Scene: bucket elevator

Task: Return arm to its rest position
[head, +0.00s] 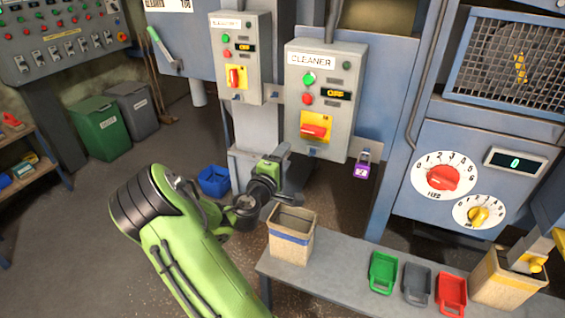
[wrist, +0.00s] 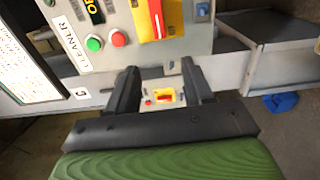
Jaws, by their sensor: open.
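My green arm (head: 195,255) reaches up from the bottom of the head view and bends at a dark joint on the left. My gripper (head: 282,152) is below and left of the grey CLEANER box (head: 320,95), in front of a grey post. In the wrist view the two dark fingers of my gripper (wrist: 160,78) stand apart with nothing held between them. The CLEANER box also shows sideways in the wrist view (wrist: 185,35), beyond the fingers. Its display reads OFF, above a red handle on a yellow plate.
A bench (head: 345,275) at lower right holds a tan bin (head: 291,245), green, grey and red scoops, and another bin (head: 500,285) under a spout. A blue bin (head: 214,181) is on the floor behind my arm. A purple padlock (head: 362,168) hangs by the box.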

